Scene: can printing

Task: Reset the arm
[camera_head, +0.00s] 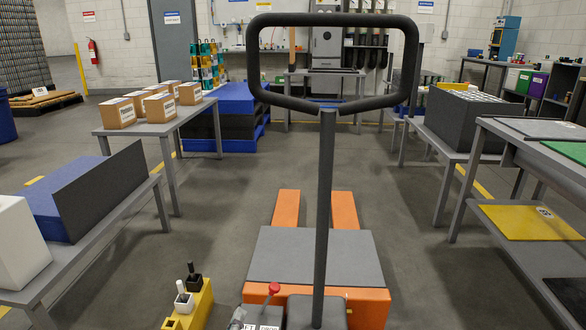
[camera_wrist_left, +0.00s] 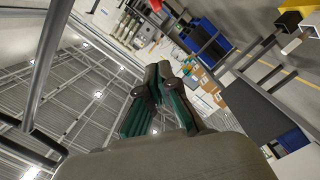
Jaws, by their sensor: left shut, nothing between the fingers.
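My left gripper (camera_wrist_left: 158,70) shows in the left wrist view, its two dark green-grey fingers drawn together at the tips with nothing between them. Its tips point up the picture, with the ceiling to their left and the tables and boxes beyond and to the right. In the head view I cannot make out the left gripper clearly; a small grey part at the bottom edge is too cropped to tell. My right gripper is not in view.
An orange pallet jack (camera_head: 345,221) with a tall dark loop handle (camera_head: 325,190) stands centrally ahead. Cardboard boxes (camera_head: 158,107) sit on a left table. A yellow block (camera_head: 196,306) holds black and white pieces.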

